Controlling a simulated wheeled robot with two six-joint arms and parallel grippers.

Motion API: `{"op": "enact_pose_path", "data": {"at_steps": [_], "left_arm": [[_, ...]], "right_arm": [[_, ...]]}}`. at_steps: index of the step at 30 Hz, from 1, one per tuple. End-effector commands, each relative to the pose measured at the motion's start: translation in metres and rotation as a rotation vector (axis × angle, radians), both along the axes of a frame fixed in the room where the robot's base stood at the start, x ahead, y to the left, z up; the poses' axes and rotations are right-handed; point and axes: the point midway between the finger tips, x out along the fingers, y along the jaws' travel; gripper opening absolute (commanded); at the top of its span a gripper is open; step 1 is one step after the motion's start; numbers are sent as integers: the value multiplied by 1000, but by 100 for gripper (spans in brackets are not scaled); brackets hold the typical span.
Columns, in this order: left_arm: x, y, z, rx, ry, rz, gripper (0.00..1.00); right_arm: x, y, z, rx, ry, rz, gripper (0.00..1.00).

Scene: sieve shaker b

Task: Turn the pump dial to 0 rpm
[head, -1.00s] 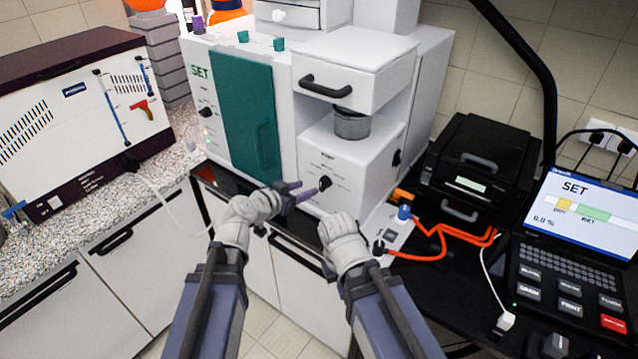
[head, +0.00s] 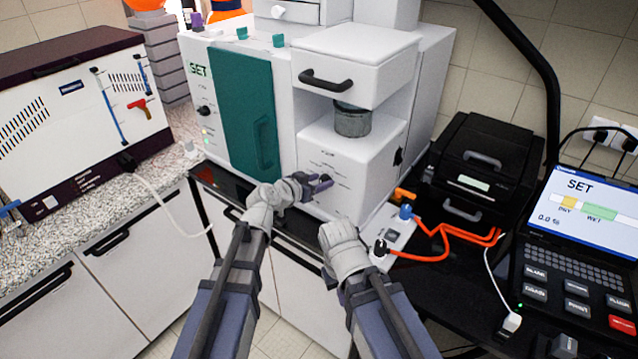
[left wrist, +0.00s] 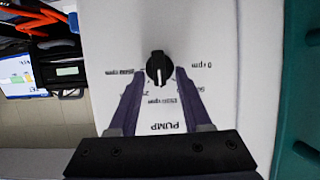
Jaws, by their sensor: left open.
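The pump dial (left wrist: 158,68) is a black knob on a white panel, seen upside down in the left wrist view. Its pale mark appears to point down toward the PUMP lettering (left wrist: 162,128). The "0 rpm" label (left wrist: 200,66) is to the right of the knob. My left gripper (left wrist: 160,74) is open, with one finger on each side of the knob; I cannot tell if they touch it. In the head view the left gripper (head: 322,184) covers the dial. My right wrist (head: 343,250) shows low in the middle; its fingers are hidden.
The white machine (head: 350,165) has a teal door (head: 248,110) and a drawer with a black handle (head: 327,84) above the dial. A white box (head: 398,240) with orange cables is at its right. A black printer-like device (head: 480,165) and a screen (head: 590,210) stand farther right.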

Motion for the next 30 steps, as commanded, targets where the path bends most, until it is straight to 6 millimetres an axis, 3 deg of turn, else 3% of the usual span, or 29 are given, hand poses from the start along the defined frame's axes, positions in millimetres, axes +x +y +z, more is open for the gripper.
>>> {"op": "enact_pose_path", "data": {"at_steps": [2,15,30], "left_arm": [[0,0,0,0,0,0,49],[0,0,0,0,0,-1,0],[1,0,0,-9,7,-2,0]], "right_arm": [[0,0,0,0,0,0,0],[0,0,0,0,0,0,0],[0,0,0,0,0,0,0]]}}
